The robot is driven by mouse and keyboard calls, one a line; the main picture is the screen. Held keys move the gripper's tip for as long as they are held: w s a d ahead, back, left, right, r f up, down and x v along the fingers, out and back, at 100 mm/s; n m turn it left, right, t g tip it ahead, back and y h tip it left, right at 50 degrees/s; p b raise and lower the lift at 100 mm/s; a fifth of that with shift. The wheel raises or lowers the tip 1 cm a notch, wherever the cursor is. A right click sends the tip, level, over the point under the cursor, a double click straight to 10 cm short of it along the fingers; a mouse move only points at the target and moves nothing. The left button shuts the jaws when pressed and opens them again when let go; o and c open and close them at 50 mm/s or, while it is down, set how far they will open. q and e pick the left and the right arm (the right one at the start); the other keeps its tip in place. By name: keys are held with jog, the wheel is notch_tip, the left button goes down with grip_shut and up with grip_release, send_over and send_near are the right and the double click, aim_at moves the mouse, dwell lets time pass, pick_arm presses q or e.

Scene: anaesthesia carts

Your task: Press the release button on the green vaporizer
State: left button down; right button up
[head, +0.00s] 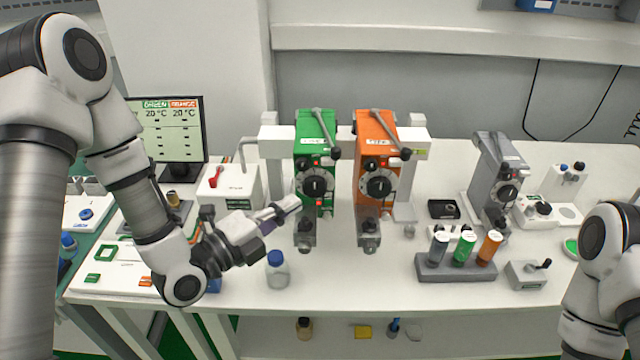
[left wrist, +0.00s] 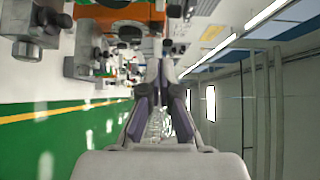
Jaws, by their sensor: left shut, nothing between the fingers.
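The green vaporizer (head: 305,145) hangs upright on the white rail at the middle of the table, with a black dial on its front. A small red spot (head: 319,203) shows below the dial and another red spot near its top right; I cannot tell which is the release button. My left gripper (head: 296,203) is shut and empty, its tips just left of the vaporizer's lower front; contact is not clear. The shut fingers also show in the left wrist view (left wrist: 166,72). My right gripper is out of view.
The orange vaporizer (head: 377,150) hangs close on the right and shows in the left wrist view (left wrist: 118,15). A blue-capped bottle (head: 277,274) stands below my left gripper. A white box (head: 230,185) with a red lever is behind it. A grey vaporizer (head: 497,170) stands farther right.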

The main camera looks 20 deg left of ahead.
aim_at(333, 164)
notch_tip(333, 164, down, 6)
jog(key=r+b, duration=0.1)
jog(key=b, duration=0.3)
pick_arm(q)
jog(key=w+d+p, duration=0.1)
jog(key=w+p, duration=0.1)
jog(key=w, duration=0.1)
jog(key=w+p, duration=0.1)
jog(key=w, duration=0.3)
jog(key=w+d+p, duration=0.1)
jog(key=w+p, duration=0.1)
jog(key=w, duration=0.2)
jog(key=shift+d+r+p, duration=0.15)
jog(key=shift+d+p, duration=0.15)
jog(key=shift+d, duration=0.05)
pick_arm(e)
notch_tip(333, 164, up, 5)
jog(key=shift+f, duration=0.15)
pick_arm(q)
jog(key=shift+d, duration=0.15)
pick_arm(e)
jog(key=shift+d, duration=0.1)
